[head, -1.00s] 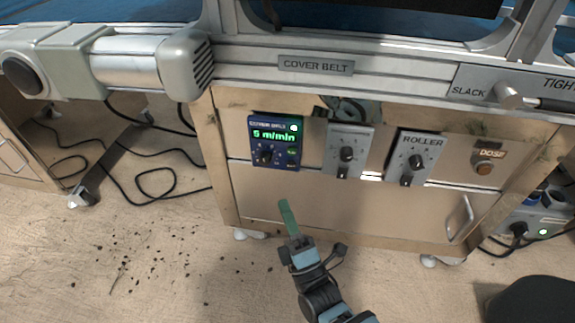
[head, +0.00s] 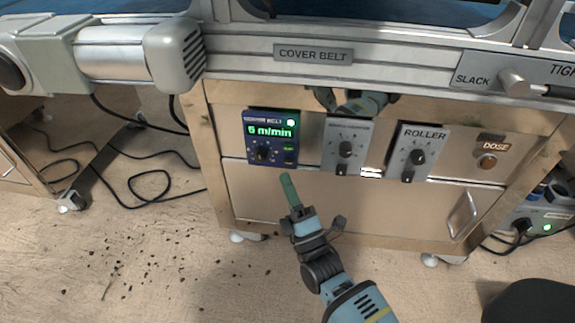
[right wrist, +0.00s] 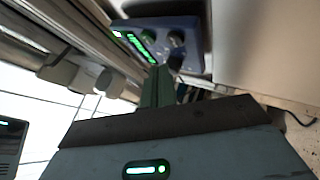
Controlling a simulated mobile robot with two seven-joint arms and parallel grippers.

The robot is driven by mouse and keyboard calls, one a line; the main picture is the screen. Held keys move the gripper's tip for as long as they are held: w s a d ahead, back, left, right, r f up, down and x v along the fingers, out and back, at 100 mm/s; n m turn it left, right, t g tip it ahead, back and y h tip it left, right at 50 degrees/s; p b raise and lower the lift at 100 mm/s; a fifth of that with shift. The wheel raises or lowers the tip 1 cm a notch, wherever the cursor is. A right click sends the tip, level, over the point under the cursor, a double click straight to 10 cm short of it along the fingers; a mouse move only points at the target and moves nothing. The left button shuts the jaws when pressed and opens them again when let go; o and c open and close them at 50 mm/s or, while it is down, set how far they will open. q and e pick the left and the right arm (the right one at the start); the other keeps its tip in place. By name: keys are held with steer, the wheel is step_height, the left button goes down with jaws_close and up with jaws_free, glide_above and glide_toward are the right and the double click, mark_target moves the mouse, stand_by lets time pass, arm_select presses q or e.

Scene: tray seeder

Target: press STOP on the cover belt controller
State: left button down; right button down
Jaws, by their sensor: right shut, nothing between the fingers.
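The cover belt controller (head: 270,139) is a blue box on the wooden cabinet front, with a lit green display reading about 6 m/min, a dark knob at lower left and small buttons at lower right. The lower button is hard to make out, and its label cannot be read. My right gripper (head: 287,180) is shut and empty, its green fingers pointing up just below the controller's lower right corner, apart from it in the head view. In the right wrist view the shut fingers (right wrist: 158,87) point towards the controller (right wrist: 165,38). My left gripper is not in view.
Right of the controller are a grey knob box (head: 345,146), the ROLLER box (head: 418,152) and the DOSE button (head: 487,162). A metal rail with the COVER BELT plate (head: 313,54) runs above. A drawer handle (head: 463,214) sticks out at lower right. Cables lie on the floor.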

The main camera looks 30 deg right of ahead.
mark_target(289, 163)
steer(key=shift+w+d, duration=0.55)
steer(key=shift+w, duration=0.15)
stand_by(1.0)
steer(key=shift+w, duration=0.15)
stand_by(0.6)
steer(key=shift+w+d+b, duration=0.2)
steer(key=shift+b, duration=0.1)
